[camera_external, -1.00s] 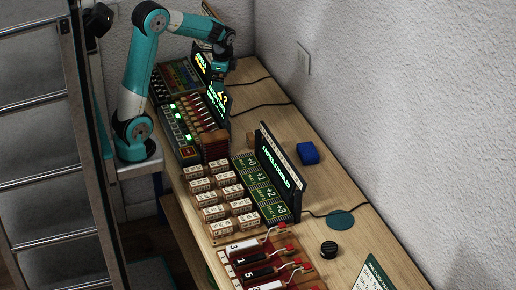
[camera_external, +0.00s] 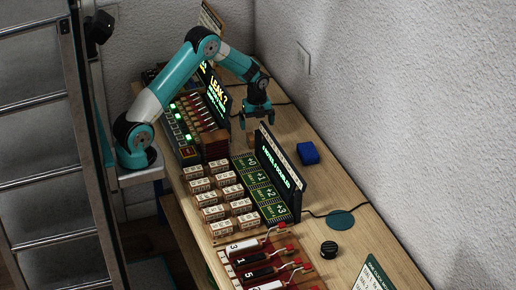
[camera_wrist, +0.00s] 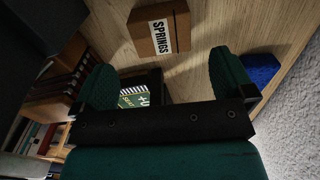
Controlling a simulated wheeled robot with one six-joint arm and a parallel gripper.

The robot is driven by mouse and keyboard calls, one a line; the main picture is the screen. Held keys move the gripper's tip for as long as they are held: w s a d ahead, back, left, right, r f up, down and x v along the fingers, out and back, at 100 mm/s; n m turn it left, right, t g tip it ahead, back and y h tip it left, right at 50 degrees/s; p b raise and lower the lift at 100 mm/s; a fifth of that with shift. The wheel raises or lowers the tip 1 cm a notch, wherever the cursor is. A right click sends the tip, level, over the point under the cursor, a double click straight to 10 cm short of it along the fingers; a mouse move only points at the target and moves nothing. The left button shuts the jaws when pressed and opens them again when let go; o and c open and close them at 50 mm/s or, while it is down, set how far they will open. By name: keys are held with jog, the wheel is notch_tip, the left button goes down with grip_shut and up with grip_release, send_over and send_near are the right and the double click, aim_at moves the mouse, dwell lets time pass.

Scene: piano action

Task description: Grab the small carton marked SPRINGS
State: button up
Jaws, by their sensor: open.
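The small carton marked SPRINGS (camera_wrist: 160,33) is a brown box with a white label, standing on the wooden worktop at the top middle of the wrist view. In the external view a small brown box (camera_external: 251,138), partly hidden, shows just below my gripper (camera_external: 257,116). My gripper also shows in the wrist view (camera_wrist: 170,82), with its two green fingers spread apart. Nothing is between the fingers. The carton is beyond the fingertips, roughly in line with the gap, and apart from them.
A black display panel (camera_external: 278,172) stands upright close to the gripper. A blue object (camera_external: 308,153) lies to its right. Blocks (camera_external: 213,199) in rows and a key rack (camera_external: 197,115) fill the left of the bench. Bare worktop (camera_external: 285,128) lies along the wall.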

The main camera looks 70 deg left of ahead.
jog(key=shift+w+a+f+p, duration=0.1)
jog(key=shift+f+p, duration=0.85)
jog(key=shift+f, duration=2.5)
jog(key=c, duration=0.9)
